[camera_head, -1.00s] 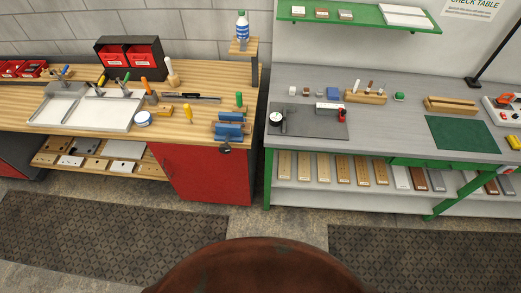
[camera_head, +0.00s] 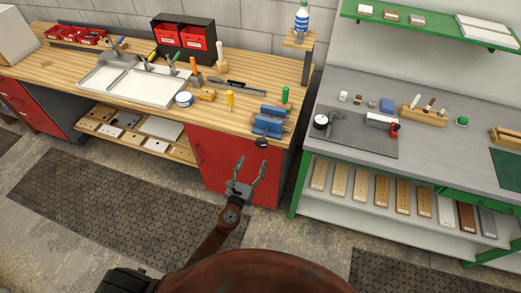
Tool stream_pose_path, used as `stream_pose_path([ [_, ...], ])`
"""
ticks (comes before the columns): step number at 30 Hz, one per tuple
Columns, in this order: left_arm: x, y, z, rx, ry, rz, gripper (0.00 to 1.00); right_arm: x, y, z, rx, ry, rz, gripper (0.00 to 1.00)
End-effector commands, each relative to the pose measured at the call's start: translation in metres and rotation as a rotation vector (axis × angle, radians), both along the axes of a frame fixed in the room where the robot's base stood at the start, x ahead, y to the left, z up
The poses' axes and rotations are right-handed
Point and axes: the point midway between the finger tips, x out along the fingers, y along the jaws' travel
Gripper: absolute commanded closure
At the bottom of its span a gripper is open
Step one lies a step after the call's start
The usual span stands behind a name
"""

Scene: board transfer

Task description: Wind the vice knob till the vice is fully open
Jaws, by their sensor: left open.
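The blue vice (camera_head: 268,122) sits at the right front corner of the wooden workbench. Its dark round knob (camera_head: 261,143) faces out over the bench's front edge. My left gripper (camera_head: 253,168) is open and empty, in front of the red cabinet and lower in the picture than the knob. It looks apart from the knob, with its fingers pointing up toward it. How far the jaws stand apart is too small to tell. My right gripper is not in view.
The grey table (camera_head: 440,155) stands to the right, across a gap. The floor in front has a dark mat (camera_head: 110,200).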

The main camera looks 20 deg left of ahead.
Motion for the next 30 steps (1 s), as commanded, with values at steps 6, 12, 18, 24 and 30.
stream_pose_path([
  [6, 0.014, -0.009, 0.022, 0.09, -0.052, -0.015, 0.4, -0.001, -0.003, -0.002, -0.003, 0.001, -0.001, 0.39],
  [12, 0.046, -0.01, 0.022, 0.086, -0.051, -0.013, 0.4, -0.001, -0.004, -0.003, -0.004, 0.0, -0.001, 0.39],
  [18, 0.071, -0.01, 0.02, 0.085, -0.049, -0.013, 0.4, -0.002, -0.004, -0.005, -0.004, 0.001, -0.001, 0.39],
  [24, 0.079, -0.01, 0.02, 0.084, -0.048, -0.013, 0.4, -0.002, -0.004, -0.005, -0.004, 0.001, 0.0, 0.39],
  [30, 0.079, -0.01, 0.02, 0.084, -0.048, -0.013, 0.4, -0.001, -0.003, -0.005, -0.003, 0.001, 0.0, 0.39],
])
